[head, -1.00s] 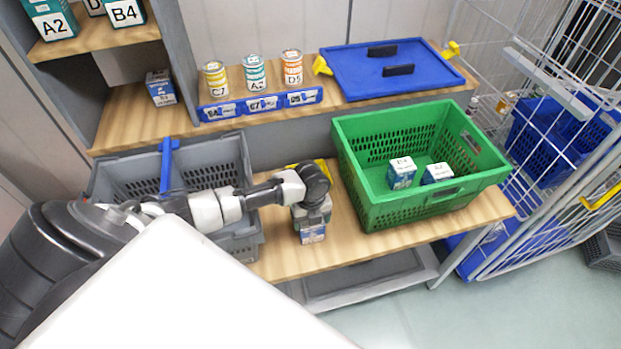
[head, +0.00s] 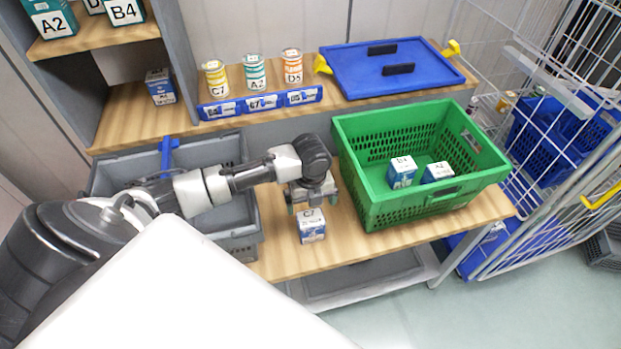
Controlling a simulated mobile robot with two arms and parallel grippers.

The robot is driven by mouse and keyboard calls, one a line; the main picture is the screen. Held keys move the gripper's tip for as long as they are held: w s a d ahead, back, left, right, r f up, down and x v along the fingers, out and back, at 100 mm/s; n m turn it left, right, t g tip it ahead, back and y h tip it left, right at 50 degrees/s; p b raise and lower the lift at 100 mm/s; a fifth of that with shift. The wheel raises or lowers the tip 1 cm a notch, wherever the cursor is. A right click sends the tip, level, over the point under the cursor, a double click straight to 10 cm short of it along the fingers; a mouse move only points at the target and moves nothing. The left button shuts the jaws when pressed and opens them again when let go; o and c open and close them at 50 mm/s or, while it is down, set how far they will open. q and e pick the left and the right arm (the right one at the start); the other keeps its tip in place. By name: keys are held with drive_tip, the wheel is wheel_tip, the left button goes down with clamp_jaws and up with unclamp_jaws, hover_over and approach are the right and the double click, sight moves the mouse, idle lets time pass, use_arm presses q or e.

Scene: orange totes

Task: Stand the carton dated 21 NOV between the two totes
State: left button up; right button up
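A small white and blue carton (head: 312,225) stands upright on the wooden bench, between the grey tote (head: 246,190) on the left and the green tote (head: 358,205) on the right. Its top label looks like C7; the date print is too small to read. My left gripper (head: 311,204) is just behind and above this carton, fingers apart, and looks clear of it. Two similar cartons, one (head: 402,172) and another (head: 437,173), sit inside the green tote. Another blue carton (head: 160,87) stands on the shelf at the left. My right gripper is out of view.
Three cans, yellow (head: 215,78), teal (head: 254,72) and orange (head: 292,68), stand behind a blue label strip (head: 262,103) on the upper shelf. A blue lid (head: 350,75) lies right of them. A wire cage (head: 545,150) stands at the right. Bench ahead of the carton is narrow.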

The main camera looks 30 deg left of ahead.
use_arm(q)
drive_tip(key=shift+r, duration=2.25)
drive_tip(key=shift+s+f, duration=0.1)
